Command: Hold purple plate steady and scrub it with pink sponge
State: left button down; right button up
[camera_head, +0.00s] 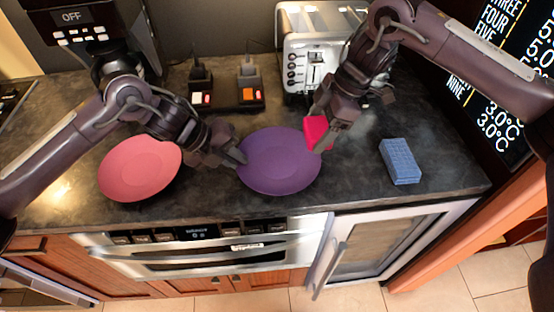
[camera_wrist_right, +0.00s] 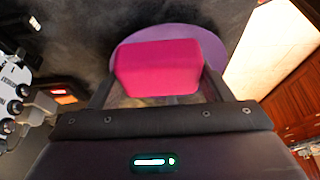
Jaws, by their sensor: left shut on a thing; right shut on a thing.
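The purple plate (camera_head: 280,162) lies on the dark countertop near its front edge, in the middle of the head view. My left gripper (camera_head: 238,158) is shut on the plate's left rim. My right gripper (camera_head: 322,138) is shut on the pink sponge (camera_head: 317,131), at the plate's upper right edge. In the right wrist view the pink sponge (camera_wrist_right: 170,68) sits between the fingers, in front of the purple plate (camera_wrist_right: 205,32). Whether the sponge touches the plate I cannot tell.
A pink-red plate (camera_head: 140,168) lies left of the purple plate, under my left arm. A blue sponge (camera_head: 400,161) lies to the right. A toaster (camera_head: 305,50) and two small dark holders (camera_head: 250,85) stand behind. Counter between the purple plate and blue sponge is clear.

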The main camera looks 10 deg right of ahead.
pick_arm(q)
jog(key=shift+s+a+f, duration=0.1)
jog(key=shift+f, duration=0.1)
jog(key=c, duration=1.4)
grip_release()
jog(key=shift+r, duration=0.1)
jog(key=shift+a+r, duration=0.15)
jog(key=shift+r, duration=0.05)
jog(key=v, duration=1.1)
jog(key=shift+r, duration=0.35)
